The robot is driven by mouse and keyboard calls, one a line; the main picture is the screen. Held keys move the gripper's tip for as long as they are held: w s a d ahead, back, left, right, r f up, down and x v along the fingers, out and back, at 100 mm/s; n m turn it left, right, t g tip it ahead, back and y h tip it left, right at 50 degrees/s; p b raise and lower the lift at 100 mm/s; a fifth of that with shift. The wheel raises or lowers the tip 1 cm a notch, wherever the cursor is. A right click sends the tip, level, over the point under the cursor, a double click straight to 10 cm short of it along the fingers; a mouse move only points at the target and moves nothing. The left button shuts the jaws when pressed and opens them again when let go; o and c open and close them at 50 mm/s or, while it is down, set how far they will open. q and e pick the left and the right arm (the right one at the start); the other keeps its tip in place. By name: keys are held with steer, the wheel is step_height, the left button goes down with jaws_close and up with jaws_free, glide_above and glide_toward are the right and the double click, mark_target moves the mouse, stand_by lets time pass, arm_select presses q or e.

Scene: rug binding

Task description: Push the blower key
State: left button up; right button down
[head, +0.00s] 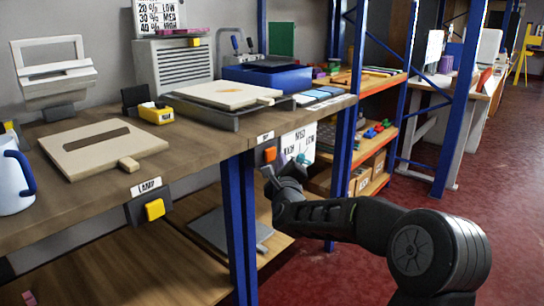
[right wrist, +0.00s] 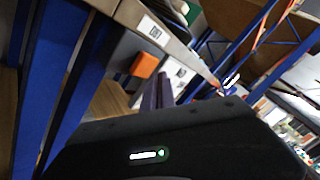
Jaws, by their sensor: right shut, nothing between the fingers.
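An orange key (head: 269,154) sits on a dark block under the front edge of the workbench, below a small white label too small to read. It also shows in the right wrist view (right wrist: 146,64). A yellow key (head: 154,209) further left sits under a label reading LAMP. I see no readable blower label. My right gripper (head: 272,176) is shut and empty, just below and in front of the orange key. In the right wrist view its fingers (right wrist: 158,92) are together, close beside the orange key; contact cannot be told. My left gripper is not in view.
The workbench (head: 180,165) holds a slotted board (head: 103,147), a louvred grey box (head: 180,68) and a blue bin (head: 268,77). A blue post (head: 238,220) stands left of my right gripper. A mug (head: 12,180) is at far left. Red floor is open at right.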

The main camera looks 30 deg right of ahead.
steer(key=shift+w+a, duration=0.1)
steer(key=shift+w, duration=0.05)
steer(key=shift+w+b, duration=0.3)
steer(key=shift+w+a, duration=0.2)
steer(key=shift+w, duration=0.25)
stand_by(0.8)
stand_by(0.4)
steer(key=shift+s+d+b, duration=0.25)
steer(key=shift+s+b, duration=0.6)
steer(key=shift+b, duration=0.1)
